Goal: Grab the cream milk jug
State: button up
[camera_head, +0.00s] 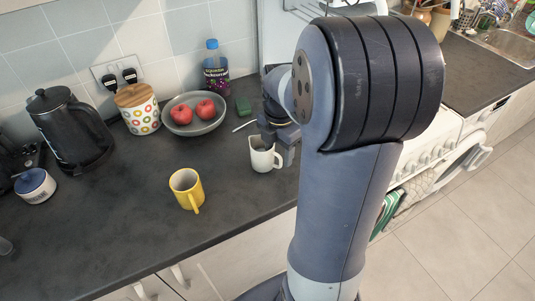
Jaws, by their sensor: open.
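The cream milk jug (262,158) stands upright on the dark counter (130,222), right of the yellow mug. Its handle points to the lower right. My gripper (276,146) is at the jug, just behind and to the right of it, with a grey finger beside the handle side. The gripper is open. My arm hides part of the gripper and the counter to the right, and I cannot tell whether the fingers touch the jug.
A yellow mug (186,189) stands left of the jug. The front counter is clear.

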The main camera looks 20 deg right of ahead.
notch_tip(320, 180, down, 5)
jog(key=shift+r, duration=0.2)
jog(key=shift+c, duration=0.2)
grip_shut()
dwell(0.4)
